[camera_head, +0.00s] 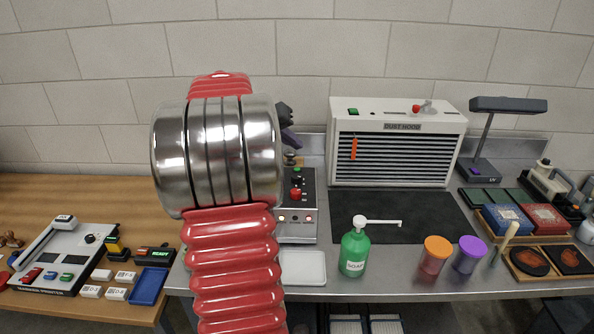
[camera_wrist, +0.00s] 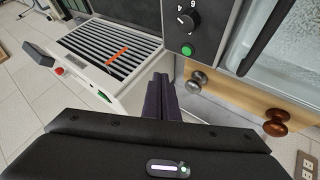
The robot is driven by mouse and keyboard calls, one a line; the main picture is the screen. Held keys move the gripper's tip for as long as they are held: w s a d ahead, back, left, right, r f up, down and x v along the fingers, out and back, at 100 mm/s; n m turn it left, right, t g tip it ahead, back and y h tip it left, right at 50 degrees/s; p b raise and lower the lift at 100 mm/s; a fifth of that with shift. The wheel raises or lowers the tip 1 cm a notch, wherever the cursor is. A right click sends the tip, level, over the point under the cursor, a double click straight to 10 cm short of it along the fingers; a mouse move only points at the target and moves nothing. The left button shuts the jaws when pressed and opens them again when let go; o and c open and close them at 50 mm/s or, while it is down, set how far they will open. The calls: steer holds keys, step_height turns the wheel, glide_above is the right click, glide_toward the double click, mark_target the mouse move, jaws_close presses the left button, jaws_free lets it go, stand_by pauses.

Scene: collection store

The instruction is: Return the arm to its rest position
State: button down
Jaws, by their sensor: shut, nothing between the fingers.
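My arm, with red ribbed sleeves and a broad steel joint, rises through the left middle of the head view. My gripper (camera_head: 288,131) shows only in part there, dark, behind the right side of the steel joint and above the bench. In the wrist view, the two dark fingers of my gripper (camera_wrist: 166,97) are together with nothing between them. The arm's far links are largely hidden behind the steel joint.
A dust hood (camera_head: 398,143) stands against the wall, right of my arm. A control box (camera_head: 298,228) stands just beside the arm. The dark mat (camera_head: 400,217) has free room.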

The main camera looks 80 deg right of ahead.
steer(key=shift+w, duration=0.1)
stand_by(0.6)
steer(key=w+a+n+t, duration=0.25)
steer(key=w+a, duration=0.45)
steer(key=a, duration=0.4)
steer(key=w+a+n+t+y, duration=0.1)
steer(key=w+a+n+t, duration=0.15)
steer(key=w+a, duration=0.55)
steer(key=w+a+n+t, duration=0.25)
steer(key=w+a, duration=0.25)
steer(key=a, duration=0.8)
steer(key=s+a+f+n+t+y, duration=0.1)
steer(key=s+a+f+n+y, duration=0.1)
steer(key=a, duration=1.4)
steer(key=s+a+f+n+t+y, duration=0.2)
steer(key=a+n, duration=0.4)
steer(key=a, duration=0.9)
steer(key=shift+s+a+f+n+y, duration=0.35)
steer(key=shift+s+f+y, duration=0.45)
steer(key=shift+y, duration=0.4)
steer(key=shift+s+t, duration=0.15)
steer(key=shift+t, duration=0.1)
